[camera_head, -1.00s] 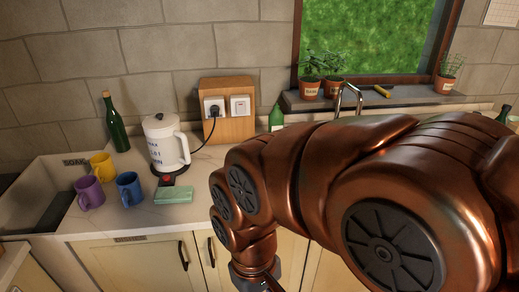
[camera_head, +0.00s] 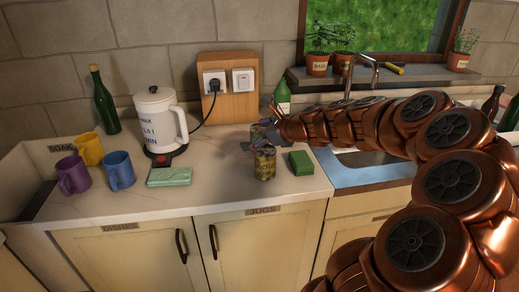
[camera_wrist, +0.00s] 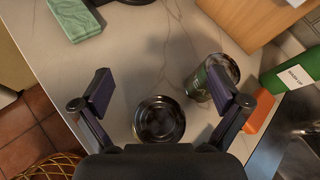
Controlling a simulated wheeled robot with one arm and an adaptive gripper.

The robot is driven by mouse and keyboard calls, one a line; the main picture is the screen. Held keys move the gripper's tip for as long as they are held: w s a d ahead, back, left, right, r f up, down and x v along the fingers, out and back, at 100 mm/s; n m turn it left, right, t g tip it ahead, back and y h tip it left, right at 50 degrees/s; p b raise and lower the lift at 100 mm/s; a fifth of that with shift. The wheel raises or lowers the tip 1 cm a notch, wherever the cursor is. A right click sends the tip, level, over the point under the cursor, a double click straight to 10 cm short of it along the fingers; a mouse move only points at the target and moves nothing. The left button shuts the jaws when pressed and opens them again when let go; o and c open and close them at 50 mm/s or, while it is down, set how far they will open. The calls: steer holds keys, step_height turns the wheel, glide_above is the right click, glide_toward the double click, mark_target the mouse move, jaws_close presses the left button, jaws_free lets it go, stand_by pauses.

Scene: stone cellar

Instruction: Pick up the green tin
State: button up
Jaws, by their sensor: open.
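Two tins stand close together on the counter. In the wrist view, one with a greenish label (camera_wrist: 214,78) is beside the right finger, which overlaps its lower edge. The other tin (camera_wrist: 160,120) is seen from above, between the two fingers. In the head view, this front tin (camera_head: 264,163) has a gold-brown label; the other tin (camera_head: 257,133) is behind it, partly hidden by my gripper. My gripper (camera_wrist: 160,88) is open and empty, its fingers spread above the tins. I cannot tell its exact height.
A green box (camera_head: 301,163) lies right of the front tin. A light green block (camera_head: 169,177), a white kettle (camera_head: 160,120), mugs and a wooden socket box (camera_head: 229,88) are around. A green bottle (camera_wrist: 291,76) and orange block (camera_wrist: 262,110) are near the right finger.

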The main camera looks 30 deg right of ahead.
mark_target(259, 131)
steer(key=d+f+m+t+h, duration=0.1)
steer(key=d+f+m+h, duration=0.2)
steer(key=d+m, duration=0.5)
steer(key=w, duration=0.2)
steer(key=w+d+f+n, duration=0.1)
steer(key=w, duration=0.1)
steer(key=w+f+n, duration=0.1)
steer(key=w, duration=0.1)
steer(key=shift+d, duration=0.25)
steer(key=shift+a+x, duration=0.2)
steer(key=shift+x, duration=0.85)
steer(key=shift+a+x, duration=0.25)
steer(key=shift+x, duration=0.8)
steer(key=shift+w+f, duration=0.25)
steer(key=shift+w, duration=0.2)
steer(key=shift+c, duration=0.3)
steer(key=c, duration=1.2)
steer(key=shift+r, duration=0.15)
